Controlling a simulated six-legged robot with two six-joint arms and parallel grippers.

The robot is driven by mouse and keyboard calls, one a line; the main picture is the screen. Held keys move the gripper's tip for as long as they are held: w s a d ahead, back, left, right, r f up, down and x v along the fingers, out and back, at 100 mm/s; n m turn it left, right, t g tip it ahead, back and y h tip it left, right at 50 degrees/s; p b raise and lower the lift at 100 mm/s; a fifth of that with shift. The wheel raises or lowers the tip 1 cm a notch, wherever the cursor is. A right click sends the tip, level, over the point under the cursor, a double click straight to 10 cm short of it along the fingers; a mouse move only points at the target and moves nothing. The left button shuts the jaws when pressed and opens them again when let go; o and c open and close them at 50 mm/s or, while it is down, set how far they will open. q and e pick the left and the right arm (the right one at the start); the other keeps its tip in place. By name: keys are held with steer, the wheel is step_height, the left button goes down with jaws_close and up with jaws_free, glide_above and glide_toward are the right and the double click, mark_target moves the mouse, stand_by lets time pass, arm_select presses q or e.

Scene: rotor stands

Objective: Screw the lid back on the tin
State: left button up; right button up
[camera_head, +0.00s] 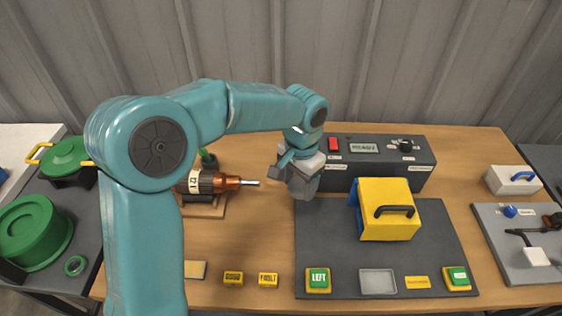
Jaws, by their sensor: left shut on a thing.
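My left arm comes in from the left and reaches across the table. Its gripper (303,186) points down just left of the dark mat, in front of the grey console. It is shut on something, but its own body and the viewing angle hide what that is. A green round tin-like container (35,232) stands at the far left; I cannot tell whether it is the tin. I cannot make out a separate lid. My right gripper is not in view.
A console (408,170) with a display stands at the back. A yellow box (386,228) with a black handle stands on the dark mat (325,225). A motor-like rotor (212,183) lies left of the gripper. A green pot (68,158) is at far left. Bare wood shows centre-left.

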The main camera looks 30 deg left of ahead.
arm_select(q)
steer(key=d+n, duration=0.1)
steer(key=s+d+f+n, duration=0.1)
steer(key=d, duration=0.1)
steer(key=shift+s+n, duration=0.2)
steer(key=shift+n, duration=0.1)
stand_by(0.3)
